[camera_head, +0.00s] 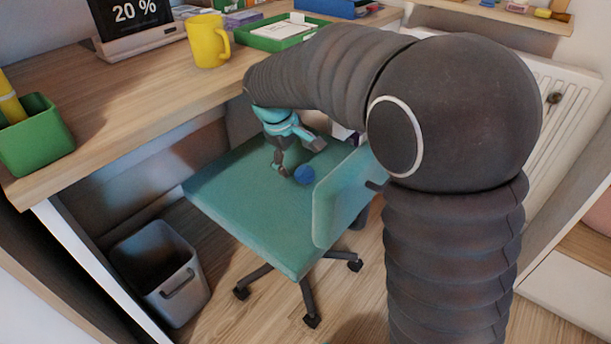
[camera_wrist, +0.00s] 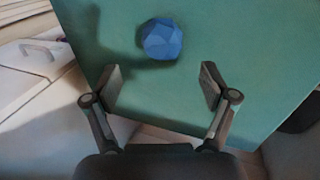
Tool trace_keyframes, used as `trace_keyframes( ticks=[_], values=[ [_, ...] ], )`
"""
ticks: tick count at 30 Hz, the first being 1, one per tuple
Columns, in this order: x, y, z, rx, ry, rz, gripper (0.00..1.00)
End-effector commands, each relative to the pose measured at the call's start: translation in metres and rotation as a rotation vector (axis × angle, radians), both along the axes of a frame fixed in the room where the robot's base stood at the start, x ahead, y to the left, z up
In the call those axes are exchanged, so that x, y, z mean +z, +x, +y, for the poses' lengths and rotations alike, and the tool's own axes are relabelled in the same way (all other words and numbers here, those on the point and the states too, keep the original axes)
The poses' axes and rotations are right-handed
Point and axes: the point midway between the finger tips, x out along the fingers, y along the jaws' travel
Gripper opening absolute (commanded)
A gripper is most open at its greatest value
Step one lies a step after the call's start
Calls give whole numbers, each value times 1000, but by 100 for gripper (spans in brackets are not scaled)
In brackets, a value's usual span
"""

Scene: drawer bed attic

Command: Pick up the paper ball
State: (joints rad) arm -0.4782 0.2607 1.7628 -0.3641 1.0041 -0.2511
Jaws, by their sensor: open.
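The paper ball (camera_head: 304,174) is blue and faceted and rests on the green seat of the office chair (camera_head: 240,200). In the wrist view the paper ball (camera_wrist: 161,39) lies beyond my fingertips, roughly midway between them and a little to the left. My gripper (camera_wrist: 162,84) is open, with nothing between its fingers. In the head view my gripper (camera_head: 298,160) is low over the seat, just above and left of the ball. That view does not show clearly whether a fingertip touches the ball.
The chair's backrest (camera_head: 342,196) stands right of the ball. A wooden desk (camera_head: 140,100) holds a yellow mug (camera_head: 207,41), a green pen holder (camera_head: 35,136) and a green tray (camera_head: 278,35). A grey bin (camera_head: 160,272) stands on the floor at left. A white radiator (camera_head: 565,110) is at right.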

Motion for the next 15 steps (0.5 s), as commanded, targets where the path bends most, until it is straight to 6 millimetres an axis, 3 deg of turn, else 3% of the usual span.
trace_keyframes(
  ticks=[10,15],
  values=[
    [-41,10,-6,-1,-2,3,84],
    [-49,13,-7,0,-1,1,84]
  ],
)
